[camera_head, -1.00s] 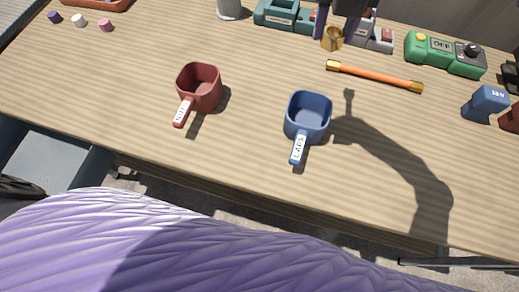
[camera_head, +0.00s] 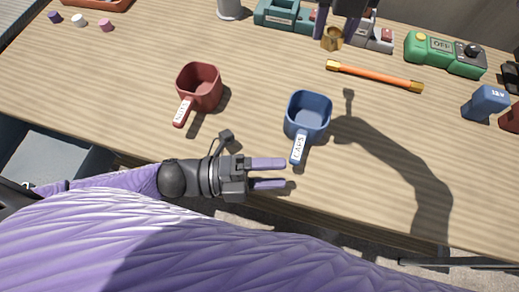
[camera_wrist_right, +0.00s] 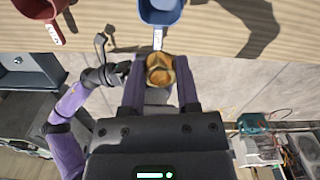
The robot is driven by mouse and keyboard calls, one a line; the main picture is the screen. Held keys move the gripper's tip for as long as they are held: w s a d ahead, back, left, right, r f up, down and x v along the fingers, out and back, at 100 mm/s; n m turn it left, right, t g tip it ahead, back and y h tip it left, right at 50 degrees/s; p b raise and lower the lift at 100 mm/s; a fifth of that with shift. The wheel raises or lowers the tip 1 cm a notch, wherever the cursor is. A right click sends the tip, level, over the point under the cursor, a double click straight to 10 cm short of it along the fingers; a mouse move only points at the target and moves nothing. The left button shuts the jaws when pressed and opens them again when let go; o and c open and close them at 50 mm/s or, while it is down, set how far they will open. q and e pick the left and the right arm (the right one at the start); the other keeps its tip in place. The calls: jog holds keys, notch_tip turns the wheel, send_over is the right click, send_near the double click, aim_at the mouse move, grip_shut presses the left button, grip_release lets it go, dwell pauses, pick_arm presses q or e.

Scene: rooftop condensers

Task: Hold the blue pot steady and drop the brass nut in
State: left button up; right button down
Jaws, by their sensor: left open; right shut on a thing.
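The blue pot (camera_head: 308,112) stands upright on the wooden table, its white-labelled handle reading "CAPS" and pointing toward the front edge; it looks empty. It also shows at the top of the right wrist view (camera_wrist_right: 160,11). My left gripper (camera_head: 285,174) is open and empty, below and left of the pot's handle, with its fingers pointing right and apart from it. My right gripper (camera_head: 336,24) is shut on the brass nut (camera_head: 332,40), above the far part of the table. The nut also shows between the fingers in the right wrist view (camera_wrist_right: 160,72).
A red pot (camera_head: 199,84), its handle label seemingly "NUTS", stands left of the blue pot. An orange rod with brass ends (camera_head: 375,77) lies behind right. A green box marked "OFF" (camera_head: 445,54) and a blue block (camera_head: 485,103) are at the right. Small caps (camera_head: 79,20) lie far left.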

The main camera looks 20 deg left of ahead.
aim_at(299, 144)
pick_arm(q)
jog(key=w+a+f+t+y, duration=0.1)
jog(key=w, duration=0.1)
jog(key=w+a+f+t+y, duration=0.1)
jog(key=w+a+f+t, duration=0.1)
jog(key=x, duration=0.7)
jog(key=shift+w, duration=0.2)
grip_shut()
